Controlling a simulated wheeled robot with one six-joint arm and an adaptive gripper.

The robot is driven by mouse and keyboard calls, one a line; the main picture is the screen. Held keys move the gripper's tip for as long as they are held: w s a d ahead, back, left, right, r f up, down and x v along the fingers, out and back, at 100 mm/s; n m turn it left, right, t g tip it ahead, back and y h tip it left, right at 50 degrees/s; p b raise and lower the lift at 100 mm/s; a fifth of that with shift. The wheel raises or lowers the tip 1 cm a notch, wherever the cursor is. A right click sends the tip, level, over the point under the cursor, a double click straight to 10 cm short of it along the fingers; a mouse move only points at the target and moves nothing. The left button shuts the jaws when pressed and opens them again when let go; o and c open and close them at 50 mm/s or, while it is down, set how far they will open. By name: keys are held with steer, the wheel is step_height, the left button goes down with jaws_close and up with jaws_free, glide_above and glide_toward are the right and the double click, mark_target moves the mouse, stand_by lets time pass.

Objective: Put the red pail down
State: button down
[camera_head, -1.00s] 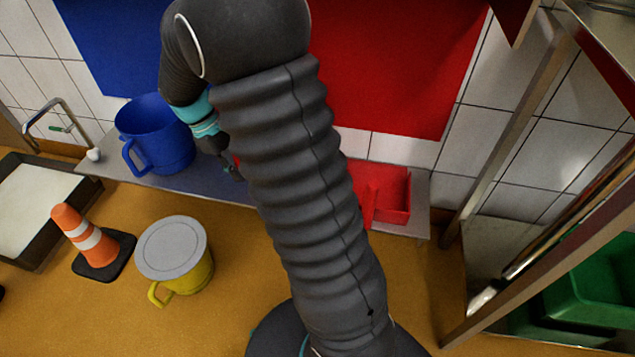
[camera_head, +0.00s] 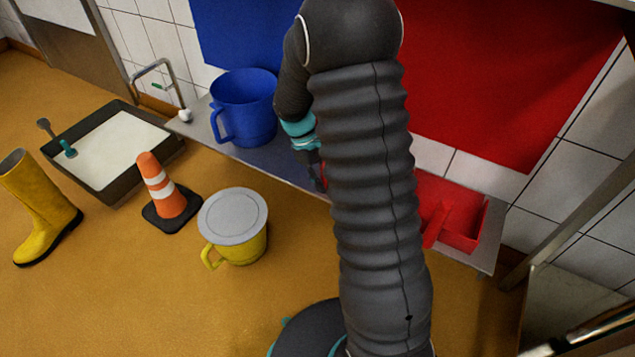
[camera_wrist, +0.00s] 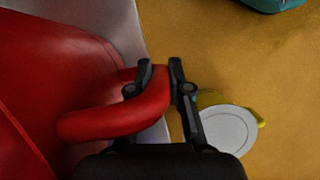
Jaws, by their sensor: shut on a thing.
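The red pail (camera_wrist: 45,75) fills the left of the wrist view, with its curved handle (camera_wrist: 110,118) toward me. My gripper (camera_wrist: 161,72) is shut on that handle, one finger on each side. In the head view my gripper (camera_head: 318,178) is partly hidden at the left of my arm, over the front of the grey shelf (camera_head: 285,168). My arm hides nearly all of the pail there. I cannot tell whether its base touches the shelf.
A blue pail (camera_head: 245,108) stands on the shelf's left, and a red scoop-like tray (camera_head: 462,215) on its right. A yellow pail (camera_head: 243,249) with a grey lid, a cone (camera_head: 165,190), a yellow boot (camera_head: 40,210) and a footbath (camera_head: 125,195) stand on the floor.

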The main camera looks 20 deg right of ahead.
steer(key=c, duration=1.1)
jaws_free()
steer(key=p+v, duration=0.2)
steer(key=v, duration=1)
steer(key=s+a+r+m+t+y, duration=0.25)
steer(key=s+r+t, duration=0.25)
steer(key=s+r, duration=0.7)
steer(key=s+a+r+m+t, duration=0.1)
steer(key=s+t, duration=0.1)
steer(key=s, duration=0.4)
steer(key=s+a+m+t, duration=0.1)
steer(key=s+a+t, duration=0.1)
steer(key=s, duration=0.4)
steer(key=shift+r+m, duration=0.35)
steer(key=shift+r, duration=0.05)
